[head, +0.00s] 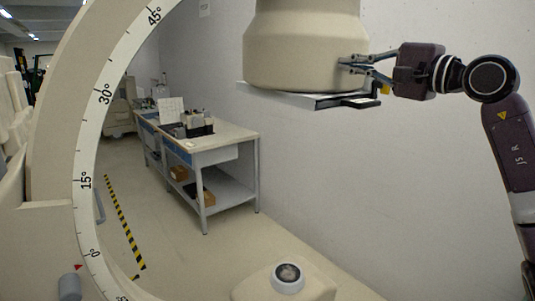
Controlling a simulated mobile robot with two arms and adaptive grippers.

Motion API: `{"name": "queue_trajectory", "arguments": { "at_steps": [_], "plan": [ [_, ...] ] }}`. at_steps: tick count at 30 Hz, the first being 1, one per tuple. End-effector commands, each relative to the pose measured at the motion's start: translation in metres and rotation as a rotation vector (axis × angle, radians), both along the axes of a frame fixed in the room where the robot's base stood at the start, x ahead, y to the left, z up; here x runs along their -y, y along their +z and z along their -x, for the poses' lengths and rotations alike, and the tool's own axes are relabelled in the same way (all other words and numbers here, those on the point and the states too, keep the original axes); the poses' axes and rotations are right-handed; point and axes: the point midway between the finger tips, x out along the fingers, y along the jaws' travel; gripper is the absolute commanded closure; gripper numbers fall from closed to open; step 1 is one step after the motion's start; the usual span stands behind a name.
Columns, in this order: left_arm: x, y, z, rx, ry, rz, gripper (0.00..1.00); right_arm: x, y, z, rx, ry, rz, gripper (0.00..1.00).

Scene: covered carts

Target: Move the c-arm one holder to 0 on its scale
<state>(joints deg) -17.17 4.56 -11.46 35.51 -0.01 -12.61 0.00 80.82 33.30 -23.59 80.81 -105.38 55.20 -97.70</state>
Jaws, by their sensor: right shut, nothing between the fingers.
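The c-arm (84,130) is a large cream arc at the left, with a white scale strip (85,205) on its inner side. The labels 45°, 30°, 15° and 0 run downward, and another label is cut off at the bottom. A small red pointer (78,267) sits beside the strip, a little below the 0 label. The cream cylindrical head (305,45) of the c-arm hangs at the top middle. My right gripper (343,67) is shut and empty at the right side of this head; I cannot tell if it touches. My left gripper is out of view.
A flat dark-edged plate (320,98) is under the head, just below my right gripper. A cream lower unit (250,287) with a round top stands below. A workbench (225,141) is behind. A grey knob (68,287) is at the lower left. The wall is at the right.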

Motion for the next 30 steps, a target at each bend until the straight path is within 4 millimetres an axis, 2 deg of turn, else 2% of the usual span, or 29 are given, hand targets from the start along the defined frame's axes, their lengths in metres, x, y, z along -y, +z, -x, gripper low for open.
{"name": "queue_trajectory", "arguments": {
  "at_steps": [30],
  "plan": [
    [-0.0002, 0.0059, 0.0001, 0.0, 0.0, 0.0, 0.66, -0.0058, 0.002, -0.0072, 0.003, -0.001, -0.002, 1.0]
  ]
}}
